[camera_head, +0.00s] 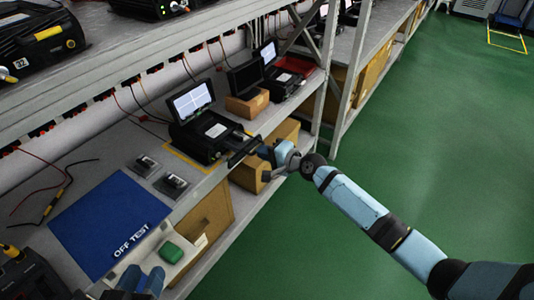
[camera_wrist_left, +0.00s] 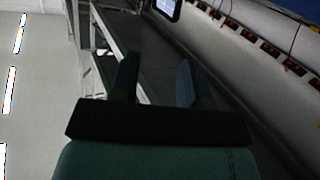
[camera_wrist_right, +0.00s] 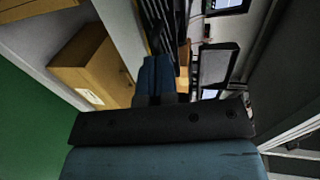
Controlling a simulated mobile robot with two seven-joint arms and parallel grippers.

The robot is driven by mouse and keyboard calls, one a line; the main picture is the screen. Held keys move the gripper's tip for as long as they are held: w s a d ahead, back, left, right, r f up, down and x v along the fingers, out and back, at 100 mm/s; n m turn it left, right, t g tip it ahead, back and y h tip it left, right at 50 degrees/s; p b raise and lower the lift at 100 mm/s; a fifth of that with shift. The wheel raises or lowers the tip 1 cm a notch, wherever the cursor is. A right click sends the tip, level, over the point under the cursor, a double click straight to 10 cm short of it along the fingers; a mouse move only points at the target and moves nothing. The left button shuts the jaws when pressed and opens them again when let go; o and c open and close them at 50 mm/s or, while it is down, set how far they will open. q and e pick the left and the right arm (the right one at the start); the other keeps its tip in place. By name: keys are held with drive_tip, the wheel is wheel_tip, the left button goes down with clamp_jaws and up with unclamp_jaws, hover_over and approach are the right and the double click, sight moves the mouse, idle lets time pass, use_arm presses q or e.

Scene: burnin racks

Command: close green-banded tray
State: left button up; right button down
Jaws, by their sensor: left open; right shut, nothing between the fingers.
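A black test unit (camera_head: 208,130) with a raised, lit screen stands on the lower shelf inside a yellow outline. A dark tray (camera_head: 243,151) sticks out from its front over the shelf edge. I cannot make out a green band on it. My right gripper (camera_head: 264,153) is shut and empty at the tray's outer end; touching or just apart, I cannot tell. In the right wrist view its fingers (camera_wrist_right: 157,78) point at dark slatted parts (camera_wrist_right: 168,25). My left gripper (camera_head: 140,282) is open and empty at the bottom of the head view; its spread fingers show in the left wrist view (camera_wrist_left: 157,80).
A blue "OFF TEST" mat (camera_head: 105,220) lies left on the shelf, with two small devices (camera_head: 158,175) beside it. Cardboard boxes (camera_head: 208,215) sit below. Green floor (camera_head: 450,120) is clear at right.

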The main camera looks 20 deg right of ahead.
sight(244, 145)
drive_tip(key=x, duration=0.4)
drive_tip(key=r+b+x, duration=0.1)
drive_tip(key=x, duration=0.1)
drive_tip(key=shift+w+a, duration=0.15)
drive_tip(key=shift+w, duration=0.05)
drive_tip(key=shift+w+a+r, duration=0.15)
drive_tip(key=shift+w+a, duration=0.3)
drive_tip(key=shift+w, duration=0.25)
use_arm(q)
drive_tip(key=r, duration=0.1)
drive_tip(key=d+r+t+h, duration=0.1)
drive_tip(key=shift+w+r, duration=0.15)
drive_tip(key=shift+r, duration=0.25)
drive_tip(key=shift+f, duration=0.2)
use_arm(e)
drive_tip(key=shift+a+r, duration=0.1)
